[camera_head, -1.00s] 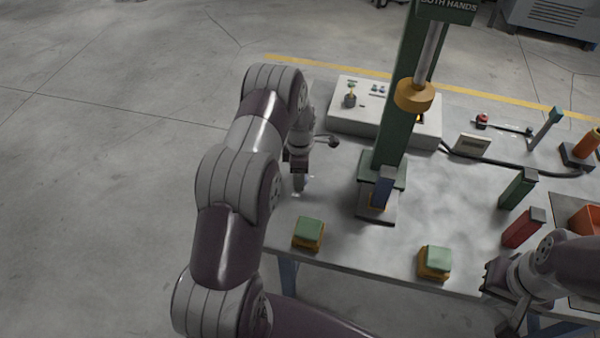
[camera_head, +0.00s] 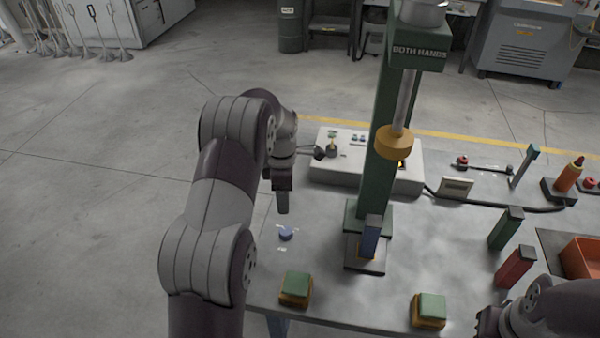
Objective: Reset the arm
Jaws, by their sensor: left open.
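My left arm comes in from the left edge of the table. My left gripper (camera_head: 283,203) points down above the table's left part, open, with nothing seen between its fingers. A small blue round piece (camera_head: 286,234) lies on the table just below it, apart from the fingers. My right gripper (camera_head: 484,322) shows only in part at the lower right; its fingertips are mostly cut off or hidden, so its jaws cannot be read.
A green press (camera_head: 382,150) stands mid-table, a blue block (camera_head: 371,238) at its base. Two green-topped buttons (camera_head: 296,287) (camera_head: 430,306) sit at the front. A white control box (camera_head: 345,172) stands behind. Green (camera_head: 506,228) and red (camera_head: 515,266) blocks and an orange bin (camera_head: 582,257) are at right.

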